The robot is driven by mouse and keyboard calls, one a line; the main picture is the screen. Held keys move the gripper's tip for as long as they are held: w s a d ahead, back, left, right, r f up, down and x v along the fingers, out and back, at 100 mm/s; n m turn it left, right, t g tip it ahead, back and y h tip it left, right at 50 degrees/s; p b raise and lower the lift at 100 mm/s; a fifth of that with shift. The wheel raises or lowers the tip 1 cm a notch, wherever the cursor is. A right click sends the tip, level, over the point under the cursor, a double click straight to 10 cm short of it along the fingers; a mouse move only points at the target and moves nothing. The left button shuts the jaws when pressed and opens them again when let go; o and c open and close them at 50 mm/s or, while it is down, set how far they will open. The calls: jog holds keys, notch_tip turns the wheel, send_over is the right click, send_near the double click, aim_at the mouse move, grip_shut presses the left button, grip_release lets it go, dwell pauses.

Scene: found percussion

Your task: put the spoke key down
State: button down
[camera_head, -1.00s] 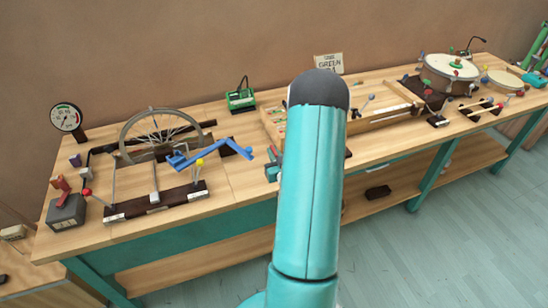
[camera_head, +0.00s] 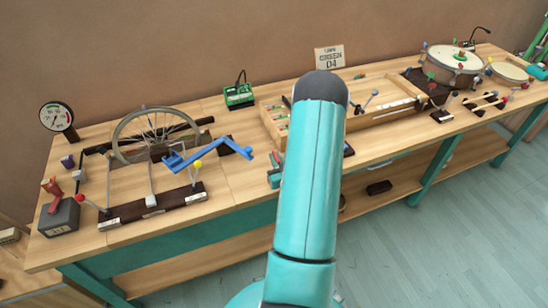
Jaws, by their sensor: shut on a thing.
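My own teal arm link with its dark rounded cap fills the middle of the head view and covers part of the bench behind it. My gripper is hidden behind this link, so its jaws and anything in them do not show. I cannot make out the spoke key. A small teal and red piece (camera_head: 276,170) shows at the link's left edge, near the front of the bench; I cannot tell what it is. The spoked wheel (camera_head: 155,137) stands on the left of the wooden bench (camera_head: 235,180), with a blue crank-shaped bar (camera_head: 207,155) in front of it.
A dial gauge (camera_head: 57,118), a grey box with a red lever (camera_head: 60,215) and a green device (camera_head: 239,95) stand on the left half. A sign (camera_head: 329,58) is at the back, and a drum (camera_head: 453,65) at the right. Bare bench top lies right of the wheel.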

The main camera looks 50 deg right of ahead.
jog(key=shift+a+f, duration=0.1)
jog(key=shift+f, duration=0.05)
jog(key=c, duration=1.5)
grip_release()
jog(key=shift+f, duration=0.15)
